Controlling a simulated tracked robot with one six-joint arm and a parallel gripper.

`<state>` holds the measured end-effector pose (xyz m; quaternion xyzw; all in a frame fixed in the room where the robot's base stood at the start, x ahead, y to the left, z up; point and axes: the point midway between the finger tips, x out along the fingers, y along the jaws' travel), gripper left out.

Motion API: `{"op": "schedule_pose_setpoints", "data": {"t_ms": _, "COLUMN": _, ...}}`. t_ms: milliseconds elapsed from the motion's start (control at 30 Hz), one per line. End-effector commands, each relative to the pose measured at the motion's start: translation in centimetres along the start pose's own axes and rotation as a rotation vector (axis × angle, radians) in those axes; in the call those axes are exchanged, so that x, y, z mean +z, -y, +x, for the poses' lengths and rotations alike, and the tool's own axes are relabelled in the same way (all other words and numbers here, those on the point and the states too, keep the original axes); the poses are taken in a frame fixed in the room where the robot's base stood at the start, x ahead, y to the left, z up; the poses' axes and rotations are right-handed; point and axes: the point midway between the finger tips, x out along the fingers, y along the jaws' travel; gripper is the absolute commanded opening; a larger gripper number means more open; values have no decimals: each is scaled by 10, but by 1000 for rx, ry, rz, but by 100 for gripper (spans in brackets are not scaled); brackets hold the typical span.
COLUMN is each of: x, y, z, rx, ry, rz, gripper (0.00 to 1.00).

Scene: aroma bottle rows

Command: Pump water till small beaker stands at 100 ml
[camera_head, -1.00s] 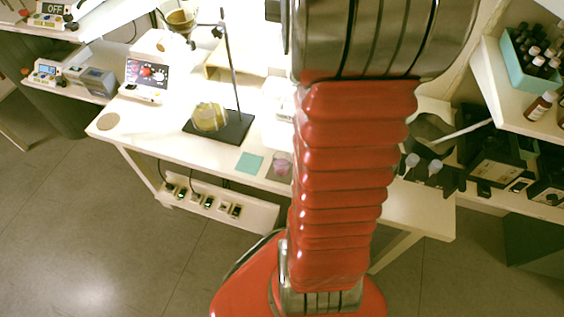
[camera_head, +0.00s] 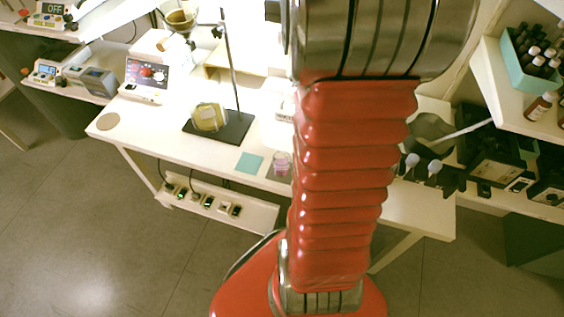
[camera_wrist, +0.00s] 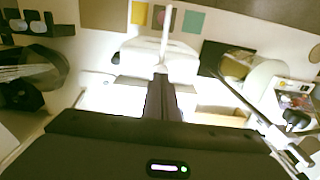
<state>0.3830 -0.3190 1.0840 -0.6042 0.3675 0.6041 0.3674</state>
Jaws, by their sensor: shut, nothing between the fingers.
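A small glass beaker (camera_head: 282,164) with pink liquid stands on the bench near its front edge. Its level marks are too small to read. A larger vessel with yellow contents (camera_head: 209,117) rests on the dark base of a stand. In the wrist view a white device with a thin upright white rod (camera_wrist: 166,45) lies straight ahead of my gripper (camera_wrist: 160,76). My gripper's dark fingers are together and empty, close to this device; I cannot tell whether they touch it. In the head view my red arm hides the gripper.
A teal mat (camera_head: 249,163) lies left of the small beaker. A stand (camera_head: 234,70) holds a funnel-like glass above the bench. A white device with a dark panel (camera_head: 147,78) stands left. Bottles in a teal box (camera_head: 532,55) occupy the right shelf.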

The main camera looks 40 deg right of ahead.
Motion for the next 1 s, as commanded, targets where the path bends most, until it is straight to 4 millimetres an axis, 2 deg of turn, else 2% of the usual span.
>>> {"op": "schedule_pose_setpoints", "data": {"t_ms": 1000, "x": 0, "y": 0, "z": 15, "rx": 0, "ry": 0, "rz": 0, "gripper": 0}}
